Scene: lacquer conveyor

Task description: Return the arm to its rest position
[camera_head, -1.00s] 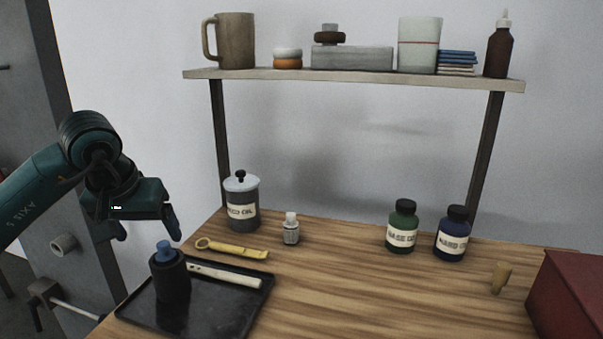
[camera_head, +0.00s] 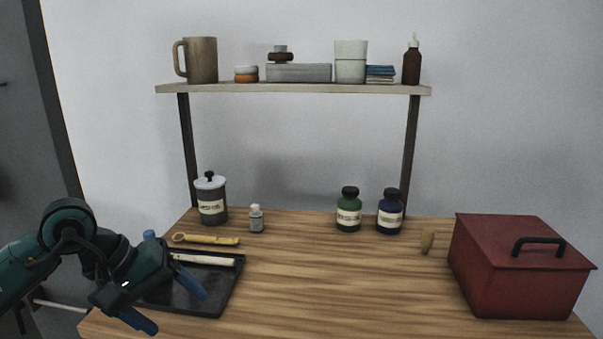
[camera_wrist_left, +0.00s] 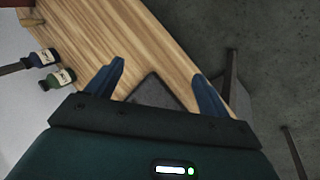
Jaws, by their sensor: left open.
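My left gripper (camera_head: 172,307) is at the lower left in the head view, in front of the dark tray and overlapping its left part. Its two blue fingers are spread apart with nothing between them. In the left wrist view the open fingers (camera_wrist_left: 160,88) point over the wooden table, with a dark corner, probably of the tray (camera_wrist_left: 153,92), between them. My right gripper is in neither view.
The black tray (camera_head: 205,294) holds a pale-handled tool (camera_head: 205,259); a blue-topped item (camera_head: 149,236) is mostly hidden by my arm. Mid-table is clear.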

